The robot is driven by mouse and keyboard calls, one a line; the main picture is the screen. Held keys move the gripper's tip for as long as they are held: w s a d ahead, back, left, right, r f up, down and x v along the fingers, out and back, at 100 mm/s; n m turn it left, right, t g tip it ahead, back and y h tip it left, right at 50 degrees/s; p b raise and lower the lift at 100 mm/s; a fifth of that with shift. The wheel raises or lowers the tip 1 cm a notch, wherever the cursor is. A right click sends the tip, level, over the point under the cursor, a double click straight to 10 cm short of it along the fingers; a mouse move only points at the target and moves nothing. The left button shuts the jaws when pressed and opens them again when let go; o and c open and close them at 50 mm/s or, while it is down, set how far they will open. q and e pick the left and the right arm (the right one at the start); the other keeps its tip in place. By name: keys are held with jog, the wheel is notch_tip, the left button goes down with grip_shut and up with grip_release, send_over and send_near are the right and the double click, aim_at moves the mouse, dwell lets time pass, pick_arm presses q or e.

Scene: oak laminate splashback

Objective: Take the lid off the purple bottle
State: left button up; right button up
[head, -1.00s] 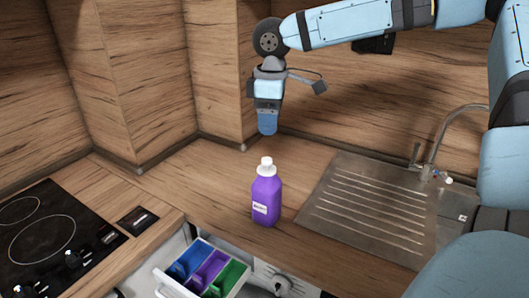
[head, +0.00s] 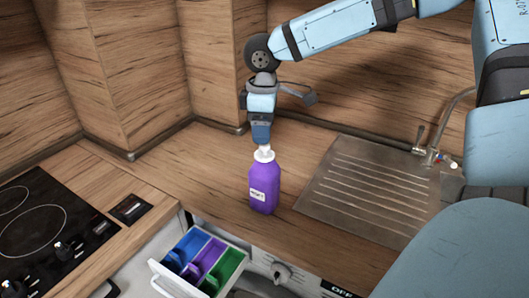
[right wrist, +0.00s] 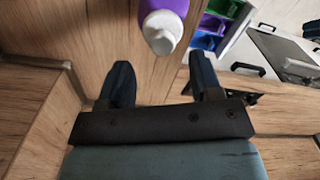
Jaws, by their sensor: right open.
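The purple bottle (head: 264,190) stands upright on the wooden counter, with a pale label on its front. Its white lid (head: 264,155) is on top; in the right wrist view the lid (right wrist: 161,32) shows just beyond and between the fingertips. My right gripper (head: 261,140) points down right above the lid, seen side-on in the head view. In the right wrist view its two fingers (right wrist: 160,72) are apart with nothing between them. Whether it touches the lid is hard to tell. My left gripper is not in view.
A metal sink drainer (head: 365,190) with a tap (head: 432,145) lies to the right. A black hob (head: 40,230) is at left. An open drawer (head: 160,285) with blue, purple and green compartments juts out in front. Wooden walls close the back.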

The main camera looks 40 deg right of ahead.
aim_at(264, 150)
jog(key=f, duration=0.5)
jog(key=shift+s, duration=0.25)
jog(key=shift+r, duration=0.1)
jog(key=c, duration=1)
